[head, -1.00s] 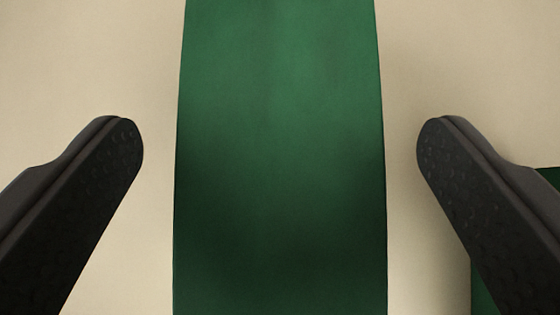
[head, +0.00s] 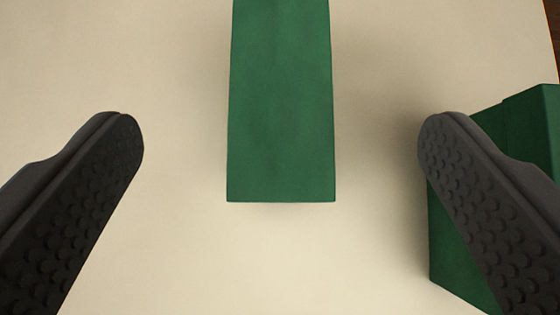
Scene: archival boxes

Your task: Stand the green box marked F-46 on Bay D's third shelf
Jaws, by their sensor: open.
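A green box (head: 280,110) stands between and beyond the fingers of my gripper (head: 280,140). Its near end shows and its far end runs out of the top of the picture. No marking can be read on it, so I cannot tell whether it is F-46. My gripper is open and empty, with clear space between each finger and the box. A second green box (head: 450,235) is at the right, partly hidden behind the right finger; no label shows on it either. Bay D and its third shelf are not in view.
Both boxes rest on a pale cream surface (head: 150,240). Its edge shows at the top right, with dark brown beyond it. The surface is bare to the left of the middle box and below it.

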